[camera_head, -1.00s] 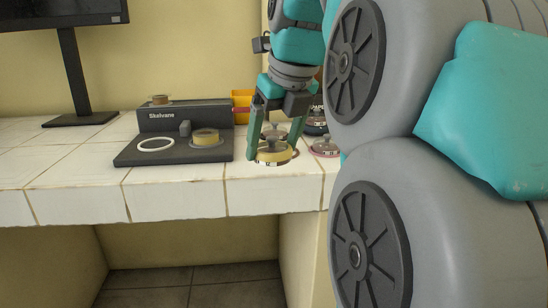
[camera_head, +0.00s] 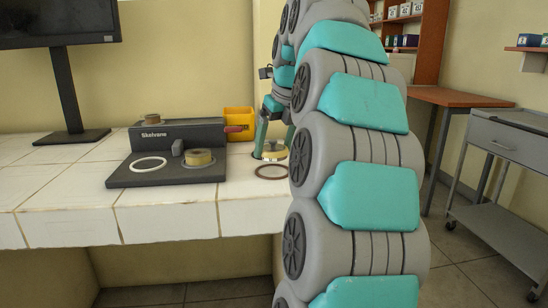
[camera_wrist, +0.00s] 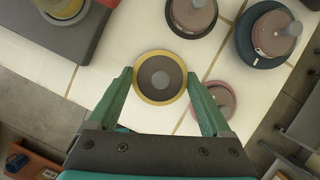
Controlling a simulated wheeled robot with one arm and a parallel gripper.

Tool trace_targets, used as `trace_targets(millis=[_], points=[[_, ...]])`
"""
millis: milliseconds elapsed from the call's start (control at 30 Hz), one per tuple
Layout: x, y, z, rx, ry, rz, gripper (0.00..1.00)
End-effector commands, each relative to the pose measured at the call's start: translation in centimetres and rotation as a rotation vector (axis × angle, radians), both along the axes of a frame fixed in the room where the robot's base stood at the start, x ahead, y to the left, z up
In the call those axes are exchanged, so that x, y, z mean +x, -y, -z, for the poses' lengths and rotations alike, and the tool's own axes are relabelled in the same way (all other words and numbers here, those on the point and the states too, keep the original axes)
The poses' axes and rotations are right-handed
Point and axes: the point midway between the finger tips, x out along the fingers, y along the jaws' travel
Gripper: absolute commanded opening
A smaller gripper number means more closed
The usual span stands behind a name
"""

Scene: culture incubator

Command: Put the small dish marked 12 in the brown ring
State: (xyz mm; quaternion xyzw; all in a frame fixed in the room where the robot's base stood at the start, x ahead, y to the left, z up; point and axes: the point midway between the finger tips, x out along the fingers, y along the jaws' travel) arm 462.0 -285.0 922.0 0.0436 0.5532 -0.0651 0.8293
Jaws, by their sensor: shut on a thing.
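A small round dish with a yellow rim and grey top sits between the fingertips of my gripper (camera_wrist: 160,82). The dish (camera_wrist: 160,68) shows whole in the wrist view; no number is legible on it there. In the head view my gripper (camera_head: 272,136) holds the dish (camera_head: 270,154) behind or above the brown ring (camera_head: 272,172); I cannot tell the exact gap. The ring lies empty on the white tiles near the counter's front edge. The arm hides part of the dish and the ring's right end. I cannot make out the ring in the wrist view.
A dark device (camera_head: 165,175) with a white ring (camera_head: 148,164) and a yellow-banded dish (camera_head: 199,158) stands left. A yellow bin (camera_head: 238,119) is behind. Dishes in a dark brown ring (camera_wrist: 193,32), a dark blue ring (camera_wrist: 243,44) and a pink ring (camera_wrist: 232,92) stand close by.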

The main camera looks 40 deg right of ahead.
Motion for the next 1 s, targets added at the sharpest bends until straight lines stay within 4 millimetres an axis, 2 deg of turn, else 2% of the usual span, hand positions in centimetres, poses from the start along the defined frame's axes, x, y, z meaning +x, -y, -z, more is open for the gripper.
trace_targets(millis=[167, 433, 1000], points=[[-0.1, -0.1, 0.8, 0.003, -0.005, -0.001, 0.25], [-0.1, 0.0, 3.2, 0.002, -0.003, -0.001, 0.25], [0.0, 0.0, 4.3, 0.001, -0.003, 0.000, 0.25]])
